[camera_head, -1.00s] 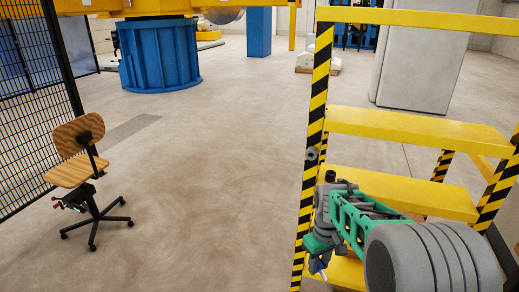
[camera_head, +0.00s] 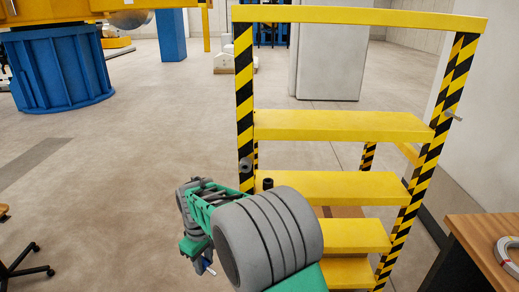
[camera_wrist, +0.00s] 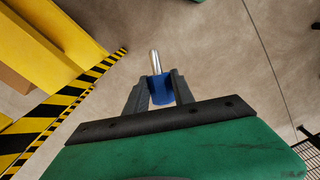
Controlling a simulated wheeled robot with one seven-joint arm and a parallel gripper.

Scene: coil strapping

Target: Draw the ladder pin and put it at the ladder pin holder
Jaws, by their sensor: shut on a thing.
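The ladder pin, with a blue grip (camera_wrist: 160,88) and a bare silver shaft (camera_wrist: 155,62), is between the fingers of my gripper (camera_wrist: 158,95) in the wrist view. My gripper is shut on the blue part, and the shaft points away from the palm. In the head view the pin (camera_head: 208,264) shows small below my gripper (camera_head: 203,254), left of the yellow ladder (camera_head: 340,125). A grey round fitting (camera_head: 246,165) sits on the ladder's left striped post. A grey peg-like fitting (camera_head: 452,115) sticks out from the right post. I cannot tell which is the pin holder.
A wooden table (camera_head: 455,262) with a white ring-shaped roll (camera_head: 510,256) stands at the right. Part of a chair (camera_head: 25,268) shows at lower left, and a blue round base (camera_head: 60,70) behind.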

